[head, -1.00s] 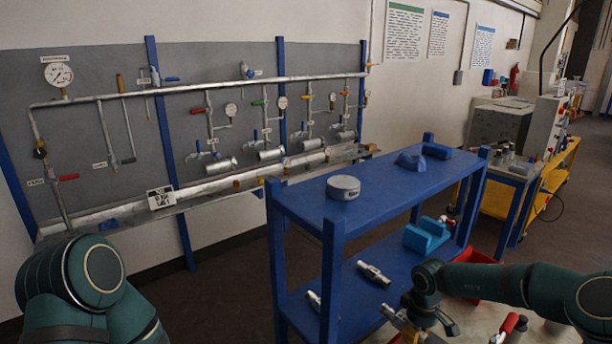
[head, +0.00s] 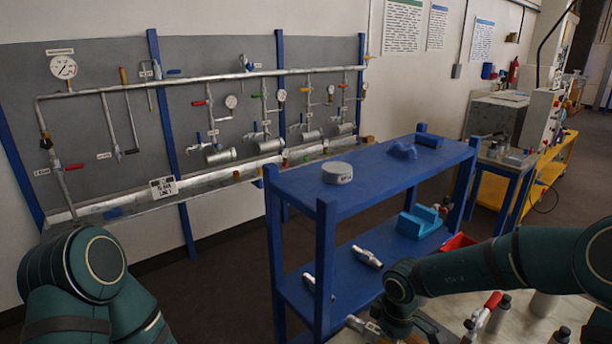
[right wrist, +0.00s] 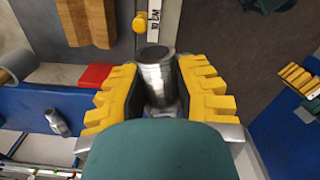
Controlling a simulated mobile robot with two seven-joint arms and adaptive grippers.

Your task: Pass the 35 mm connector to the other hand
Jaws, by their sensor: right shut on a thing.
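In the right wrist view a bare metal cylindrical connector (right wrist: 157,82) stands between the yellow padded fingers of my right gripper (right wrist: 157,98), which is shut on it. Its dark round end faces away from the palm. I cannot read its size. In the head view my right gripper (head: 395,332) is low in front of the blue shelf unit, partly cut off by the bottom edge. Of my left arm only the green upper links show at the lower left; its gripper is out of view.
The blue shelf unit (head: 325,206) carries a grey round cap (head: 337,173) on top. A metal fitting (head: 367,257) and a blue cradle (head: 418,222) are on its lower shelf. Bottles and a red-handled tool (head: 492,301) stand at lower right. A pipe rig lines the wall.

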